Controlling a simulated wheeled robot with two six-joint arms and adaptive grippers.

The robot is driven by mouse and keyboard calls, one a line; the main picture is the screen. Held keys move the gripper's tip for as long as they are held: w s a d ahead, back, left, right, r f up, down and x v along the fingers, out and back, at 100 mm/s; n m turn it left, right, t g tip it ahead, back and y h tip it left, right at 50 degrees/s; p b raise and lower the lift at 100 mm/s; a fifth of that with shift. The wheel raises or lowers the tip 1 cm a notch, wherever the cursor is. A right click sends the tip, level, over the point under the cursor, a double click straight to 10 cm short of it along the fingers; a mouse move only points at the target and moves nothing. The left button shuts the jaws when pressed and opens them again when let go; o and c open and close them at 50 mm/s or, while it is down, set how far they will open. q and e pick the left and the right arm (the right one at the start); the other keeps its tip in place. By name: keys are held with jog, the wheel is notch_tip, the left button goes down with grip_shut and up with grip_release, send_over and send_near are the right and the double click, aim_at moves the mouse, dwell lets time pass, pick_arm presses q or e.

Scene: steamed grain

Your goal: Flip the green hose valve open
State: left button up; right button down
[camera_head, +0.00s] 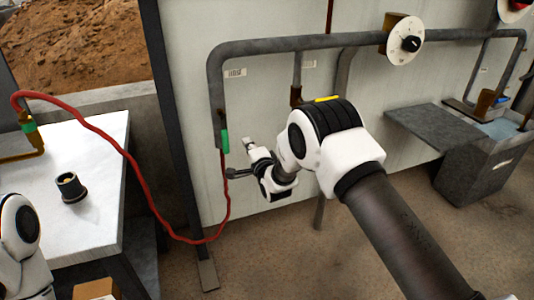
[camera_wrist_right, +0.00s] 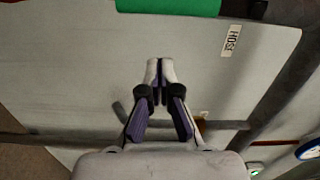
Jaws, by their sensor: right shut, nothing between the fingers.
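The green hose valve (camera_head: 225,141) is a small upright green piece at the lower end of the grey wall pipe, with the red hose below it. A green piece (camera_wrist_right: 168,6) shows at the top edge of the right wrist view, cut off by the frame. My right gripper (camera_head: 231,173) is just below and to the right of the valve in the head view, seemingly apart from it. In the right wrist view its fingertips (camera_wrist_right: 160,70) meet with nothing between them. Of my left arm only a part shows at the lower left; its gripper is out of view.
The red hose (camera_head: 135,165) loops down from a green-collared brass fitting (camera_head: 30,128) on the white table (camera_head: 100,150). A dark cup (camera_head: 70,187) stands there. A white dial (camera_head: 405,40) sits on the upper pipe. A HOSE label (camera_wrist_right: 231,40) is on the panel.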

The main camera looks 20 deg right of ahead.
jog(key=s, duration=1)
jog(key=shift+d+p, duration=0.3)
jog(key=shift+d, duration=0.1)
jog(key=shift+w, duration=0.1)
